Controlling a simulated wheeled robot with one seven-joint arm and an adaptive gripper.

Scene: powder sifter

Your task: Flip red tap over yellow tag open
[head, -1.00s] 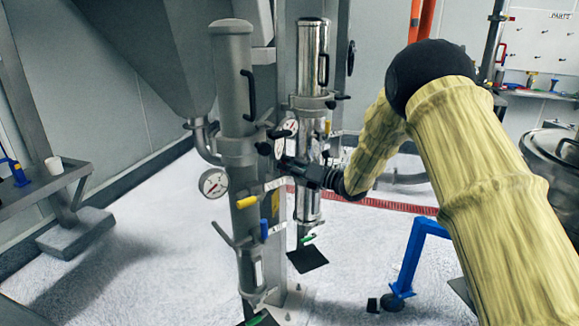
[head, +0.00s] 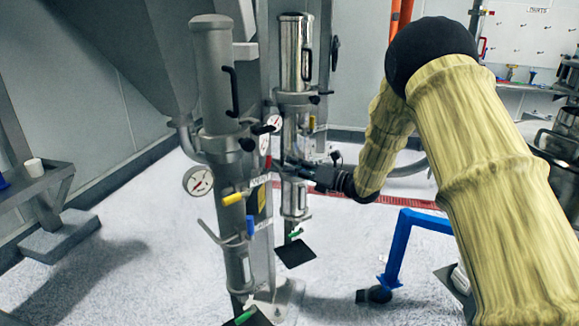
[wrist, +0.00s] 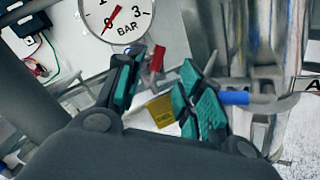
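The red tap (wrist: 158,62) shows in the wrist view as a small red lever between my fingertips, with a grey fitting beside it. The yellow tag (wrist: 163,110) hangs just below it. My gripper (wrist: 166,68) is open, with its teal-padded fingers on either side of the red tap; I cannot tell whether they touch it. In the head view my gripper (head: 288,168) reaches in from the right at the pipework beside the grey column (head: 217,90). A small red part shows just left of the fingers there.
A pressure gauge (wrist: 117,18) is close above my left finger. A blue-handled valve (wrist: 236,98) is just right of my right finger. A yellow handle (head: 236,197) sits lower on the column. A blue frame (head: 404,250) stands on the floor at right.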

